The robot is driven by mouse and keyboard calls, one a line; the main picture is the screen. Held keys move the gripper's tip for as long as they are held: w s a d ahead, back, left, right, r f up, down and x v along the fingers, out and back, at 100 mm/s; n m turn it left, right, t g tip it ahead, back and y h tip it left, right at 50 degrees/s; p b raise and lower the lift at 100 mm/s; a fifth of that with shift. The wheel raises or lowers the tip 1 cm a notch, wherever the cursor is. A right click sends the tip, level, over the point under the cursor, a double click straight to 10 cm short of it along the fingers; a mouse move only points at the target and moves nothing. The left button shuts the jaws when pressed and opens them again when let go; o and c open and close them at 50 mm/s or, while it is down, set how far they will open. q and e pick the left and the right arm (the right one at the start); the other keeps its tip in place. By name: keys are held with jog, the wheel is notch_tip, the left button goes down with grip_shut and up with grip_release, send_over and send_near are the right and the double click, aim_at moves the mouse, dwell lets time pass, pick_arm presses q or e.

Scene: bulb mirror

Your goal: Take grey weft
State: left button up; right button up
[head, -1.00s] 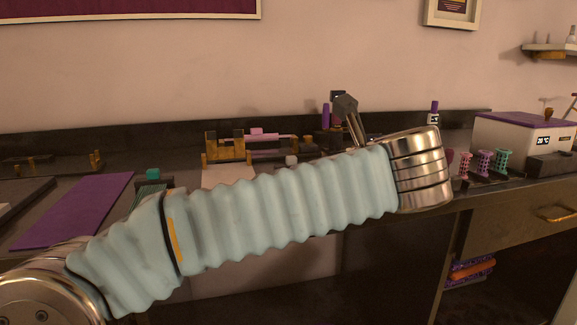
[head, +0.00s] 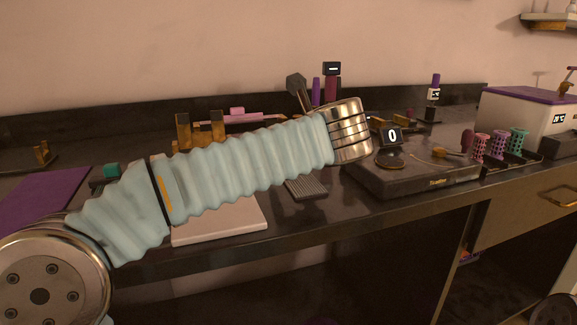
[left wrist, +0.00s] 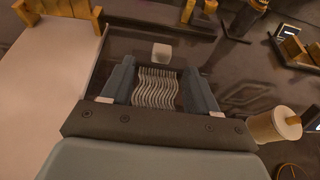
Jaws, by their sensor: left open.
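The grey weft (left wrist: 157,88), a flat bundle of wavy strands, lies on the dark counter in the left wrist view. In the head view a grey ribbed piece (head: 306,188), apparently the same weft, shows just below my left arm. My left gripper (left wrist: 160,68) is open, with one finger on each side of the weft. Whether the fingers touch it or hover above it cannot be told. In the head view my left arm hides the gripper's fingers. My right gripper is not in view.
A pale board (head: 218,222) lies left of the weft, and a small white block (left wrist: 161,53) sits just beyond it. A black device with a display (head: 415,172) stands to the right. Several curlers (head: 500,145) and a purple-lidded box (head: 525,110) are farther right.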

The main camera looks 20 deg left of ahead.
pick_arm(q)
jog(key=x, duration=0.5)
jog(key=shift+w, duration=0.2)
grip_shut()
